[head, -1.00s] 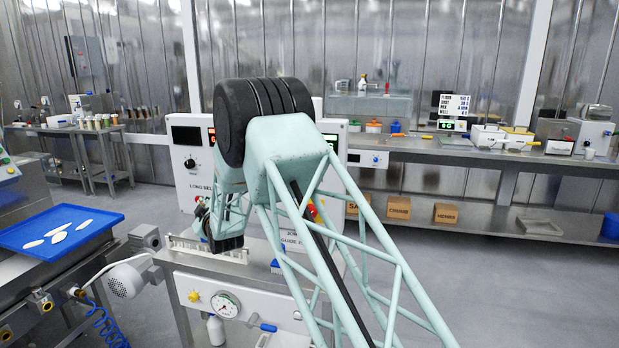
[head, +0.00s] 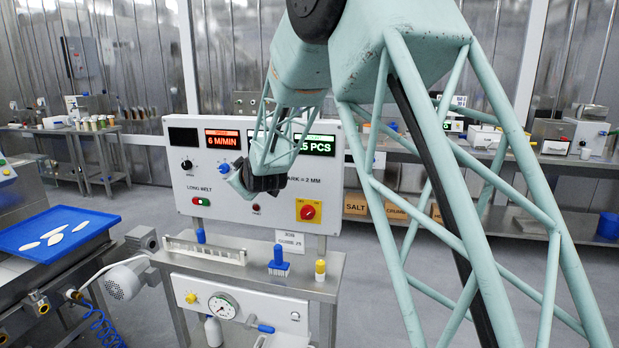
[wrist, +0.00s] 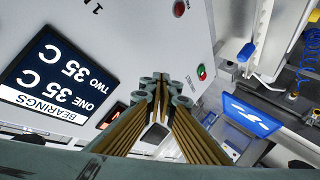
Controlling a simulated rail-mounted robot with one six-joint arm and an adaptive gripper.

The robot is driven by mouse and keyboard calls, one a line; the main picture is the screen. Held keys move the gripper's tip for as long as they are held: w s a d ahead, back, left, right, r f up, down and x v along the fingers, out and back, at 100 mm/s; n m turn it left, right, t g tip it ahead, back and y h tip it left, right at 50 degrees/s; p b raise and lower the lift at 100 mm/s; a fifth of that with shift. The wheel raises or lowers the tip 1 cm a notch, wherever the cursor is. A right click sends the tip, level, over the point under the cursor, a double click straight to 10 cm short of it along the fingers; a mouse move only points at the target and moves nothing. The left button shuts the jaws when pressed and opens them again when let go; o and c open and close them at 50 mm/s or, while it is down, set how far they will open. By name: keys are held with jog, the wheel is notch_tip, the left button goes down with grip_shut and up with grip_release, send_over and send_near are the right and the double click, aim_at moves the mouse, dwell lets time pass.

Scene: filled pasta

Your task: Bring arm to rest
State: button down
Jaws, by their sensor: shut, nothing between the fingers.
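My arm (head: 405,50) is pale teal with open lattice links and fills the right half of the head view. Its forearm hangs down in front of the control panel (head: 185,160). My gripper (head: 238,183) is small and partly hidden at the dark wrist end, near the panel's blue knob. In the wrist view my gripper (wrist: 164,82) shows long brown-and-grey fingers drawn together, with nothing between them. That view also shows a dark display reading "BEARINGS" (wrist: 50,75) and a blue tray (wrist: 252,115) beyond the fingers.
A blue tray (head: 30,228) with pale flat pieces stands at left. Open floor lies behind, before the back counters.

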jog(key=s+d+r+m+g+h, duration=0.15)
jog(key=s+d+r, duration=0.25)
jog(key=s+d, duration=0.6)
jog(key=s+d+r+m+g+h, duration=0.1)
jog(key=s+d+r+m, duration=0.2)
jog(key=s+d, duration=0.6)
jog(key=s+d+r+m+g+h, duration=0.15)
jog(key=s+d+r, duration=0.25)
jog(key=s+d, duration=0.6)
jog(key=s+d+f+m+g, duration=0.1)
jog(key=s+d, duration=0.4)
jog(key=s, duration=0.9)
jog(key=s+d+f+m+g+h, duration=0.1)
jog(key=s+d, duration=0.4)
jog(key=s, duration=0.9)
jog(key=s+d+f+m+g, duration=0.2)
jog(key=s+d+f+m, duration=0.2)
jog(key=s, duration=1)
jog(key=shift+s+d+g+h, duration=0.3)
jog(key=shift+s+d, duration=0.1)
jog(key=shift+a, duration=0.1)
